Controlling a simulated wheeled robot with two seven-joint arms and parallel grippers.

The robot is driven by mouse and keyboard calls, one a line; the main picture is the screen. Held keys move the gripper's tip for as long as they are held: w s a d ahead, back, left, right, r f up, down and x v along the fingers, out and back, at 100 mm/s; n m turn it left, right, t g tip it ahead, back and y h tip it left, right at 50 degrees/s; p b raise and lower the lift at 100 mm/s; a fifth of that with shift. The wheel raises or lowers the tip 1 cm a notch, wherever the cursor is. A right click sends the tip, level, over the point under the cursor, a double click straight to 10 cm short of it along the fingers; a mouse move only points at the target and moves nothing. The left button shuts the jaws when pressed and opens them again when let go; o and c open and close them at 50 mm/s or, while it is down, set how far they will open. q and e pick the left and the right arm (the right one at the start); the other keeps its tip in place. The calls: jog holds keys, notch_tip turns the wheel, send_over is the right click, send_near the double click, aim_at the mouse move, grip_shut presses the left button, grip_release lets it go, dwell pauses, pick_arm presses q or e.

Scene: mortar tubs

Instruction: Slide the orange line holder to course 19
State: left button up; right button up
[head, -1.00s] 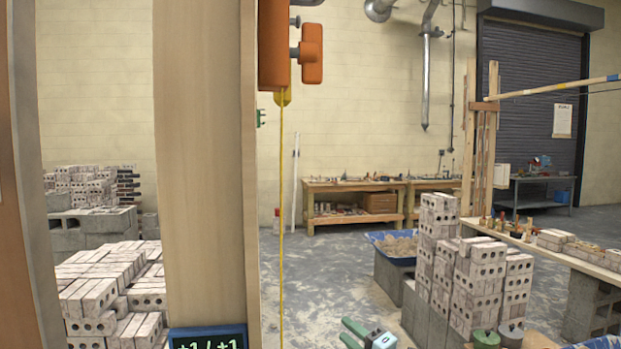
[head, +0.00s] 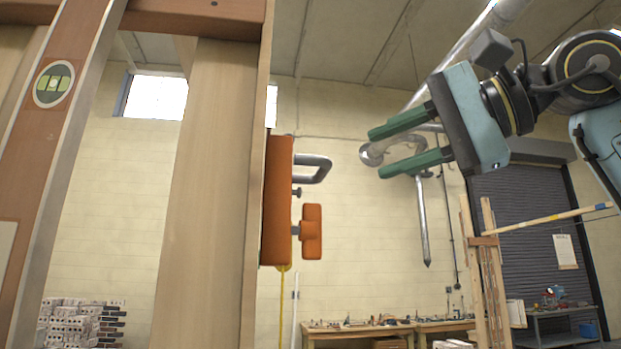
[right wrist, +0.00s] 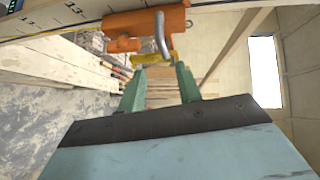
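The orange line holder (head: 276,205) sits on the edge of an upright wooden post (head: 212,180). It has a grey metal handle (head: 318,172) and an orange knob (head: 312,232) on its right side. A yellow line (head: 281,310) hangs below it. My right gripper (head: 376,152) is open and empty, to the right of the handle and apart from it, fingers pointing left. In the right wrist view the holder (right wrist: 130,32) and handle (right wrist: 161,36) lie beyond the open fingertips (right wrist: 158,72). My left gripper is not in view.
A marked rule (right wrist: 62,14) with numbers such as 13 runs beside the holder in the right wrist view. A brown level with a vial (head: 54,84) stands at the left. Workbenches (head: 380,328) and a wooden frame (head: 485,260) are far behind. Open air lies between gripper and holder.

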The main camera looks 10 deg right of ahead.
aim_at(310, 178)
jog(key=shift+t+h, duration=0.3)
jog(key=x, duration=0.4)
jog(key=p+x, duration=0.1)
jog(key=x, duration=0.7)
jog(key=shift+a+r+p, duration=0.3)
jog(key=shift+r, duration=0.05)
grip_shut()
